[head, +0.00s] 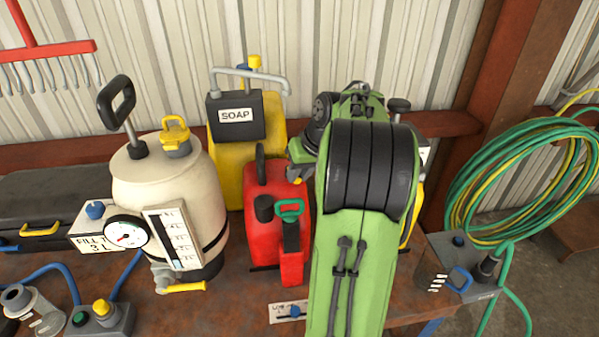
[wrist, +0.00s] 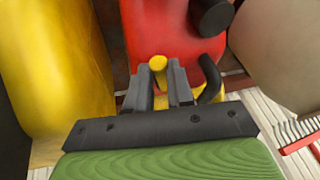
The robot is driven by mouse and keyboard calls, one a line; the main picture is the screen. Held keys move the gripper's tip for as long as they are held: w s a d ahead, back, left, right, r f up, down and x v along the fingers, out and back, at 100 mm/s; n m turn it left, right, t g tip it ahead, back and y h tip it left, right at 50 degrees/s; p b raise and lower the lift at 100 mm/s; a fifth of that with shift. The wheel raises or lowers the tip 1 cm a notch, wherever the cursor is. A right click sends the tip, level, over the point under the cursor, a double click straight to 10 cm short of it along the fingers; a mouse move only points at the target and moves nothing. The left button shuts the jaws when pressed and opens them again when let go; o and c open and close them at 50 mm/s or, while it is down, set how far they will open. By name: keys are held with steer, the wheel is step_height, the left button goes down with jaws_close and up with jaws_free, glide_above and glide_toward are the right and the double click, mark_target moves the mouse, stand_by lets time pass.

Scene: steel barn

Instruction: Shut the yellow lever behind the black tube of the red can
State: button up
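The red can (head: 262,225) stands on the bench in the head view, between the cream tank and my green arm. It fills the upper middle of the wrist view (wrist: 160,25). A dark tube end (wrist: 210,16) shows at its top right there, and a curved black piece (wrist: 210,82) lies right of the fingers. My gripper (wrist: 159,85) has its fingers close together, with the yellow lever (wrist: 158,66) between them. The fingers look shut on it, touching both sides. In the head view my arm hides most of the gripper, and the lever is not clear.
A yellow soap container (head: 225,165) stands behind the red can. The cream tank (head: 165,195) with a gauge is at left. A green hose (head: 470,190) hangs at right.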

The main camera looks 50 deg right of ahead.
jaws_close()
steer(key=m, duration=0.1)
steer(key=a+m+h+b, duration=0.1)
steer(key=m, duration=0.1)
steer(key=shift+w+a, duration=0.2)
steer(key=shift+w, duration=0.15)
steer(key=shift+d, duration=0.1)
steer(key=shift+o, duration=2.2)
jaws_free()
steer(key=p+v, duration=0.5)
steer(key=v, duration=1.1)
steer(key=shift+a, duration=0.25)
